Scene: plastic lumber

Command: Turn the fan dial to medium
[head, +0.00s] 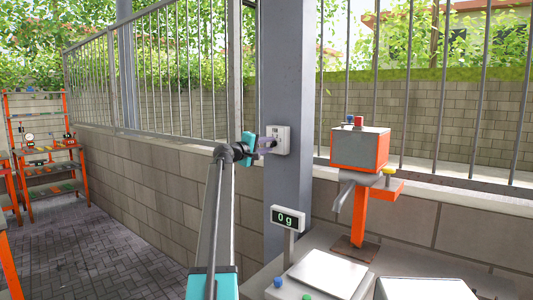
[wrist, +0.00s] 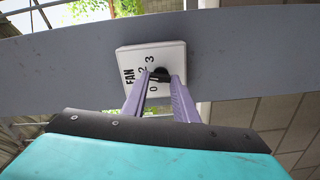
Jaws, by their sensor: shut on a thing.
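The fan dial's white plate (head: 281,136) is mounted on the grey post in the head view. In the wrist view the plate (wrist: 133,62) reads FAN, with 0, 2 and 3 visible; the mark between 0 and 2 is partly hidden by a finger. The black knob (wrist: 162,73) sits between the purple fingertips of my gripper (wrist: 163,79), which is shut on it. In the head view my gripper (head: 268,145) reaches the plate from the left. I cannot tell which number the knob points to.
The grey post (head: 288,75) stands between railings above a block wall (head: 150,170). An orange and grey machine (head: 361,150) stands right of the post. A scale display (head: 288,218) and its pan (head: 330,272) are below. Orange shelves (head: 45,145) stand far left.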

